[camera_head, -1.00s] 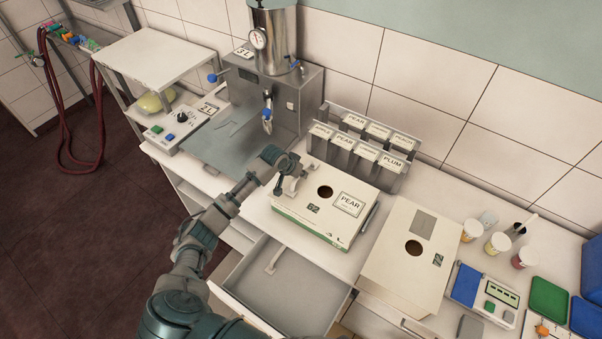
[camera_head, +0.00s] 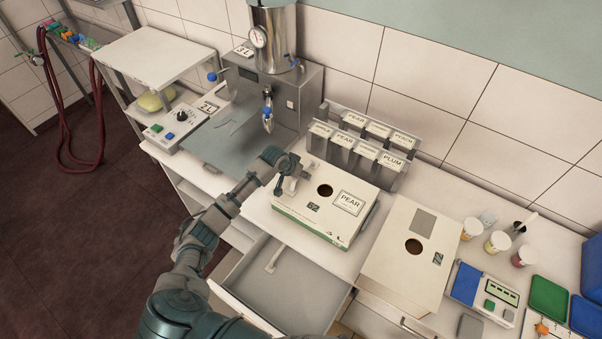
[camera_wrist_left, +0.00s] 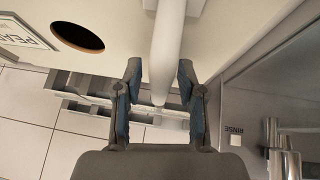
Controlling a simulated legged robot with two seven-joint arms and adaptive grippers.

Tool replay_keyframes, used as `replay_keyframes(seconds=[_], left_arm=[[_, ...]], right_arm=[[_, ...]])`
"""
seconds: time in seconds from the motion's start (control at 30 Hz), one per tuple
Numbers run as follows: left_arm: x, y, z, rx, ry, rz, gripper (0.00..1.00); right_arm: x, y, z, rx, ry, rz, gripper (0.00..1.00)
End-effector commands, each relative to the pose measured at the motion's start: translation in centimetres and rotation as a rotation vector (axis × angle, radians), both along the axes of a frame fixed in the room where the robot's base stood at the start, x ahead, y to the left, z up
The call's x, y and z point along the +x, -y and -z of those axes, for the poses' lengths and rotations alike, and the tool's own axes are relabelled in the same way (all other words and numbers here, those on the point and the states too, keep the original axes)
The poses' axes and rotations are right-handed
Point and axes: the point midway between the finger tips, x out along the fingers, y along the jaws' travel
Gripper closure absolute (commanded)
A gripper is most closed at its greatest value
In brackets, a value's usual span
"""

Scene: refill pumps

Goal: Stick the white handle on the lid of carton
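The white carton marked PEAR (camera_head: 320,211) lies on the counter with a round dark hole in its lid. The white handle (camera_head: 289,185) is at the lid's left end, and its bar also shows in the left wrist view (camera_wrist_left: 168,45). My left gripper (camera_head: 288,166) is at the handle. In the left wrist view its two fingers (camera_wrist_left: 159,72) are spread on either side of the bar, with a visible gap on the left side. Contact on the right side is unclear. The handle's underside is hidden. My right gripper is not in view.
A second carton (camera_head: 392,264) with a hole lies to the right. An open drawer (camera_head: 291,285) is below the counter's front edge. A rack of labelled containers (camera_head: 362,147) and a steel dispenser (camera_head: 277,85) stand behind. Cups and a scale (camera_head: 484,290) are at right.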

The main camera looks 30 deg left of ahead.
Motion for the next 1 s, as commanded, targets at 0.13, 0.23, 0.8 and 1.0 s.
replay_keyframes(seconds=[0.13,0.23,0.8,1.0], left_arm=[[0.0,0.0,-0.1,0.000,0.002,0.000,0.60],[0.0,-0.1,-0.3,0.000,0.003,-0.001,0.60],[-5.0,-2.1,-8.7,0.000,0.003,0.000,0.60],[-5.8,-2.3,-10.4,-0.001,0.001,0.000,0.60]], right_arm=[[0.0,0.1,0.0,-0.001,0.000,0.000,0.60],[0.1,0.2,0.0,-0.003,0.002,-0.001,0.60],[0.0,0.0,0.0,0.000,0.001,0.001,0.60],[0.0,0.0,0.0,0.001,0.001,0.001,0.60]])
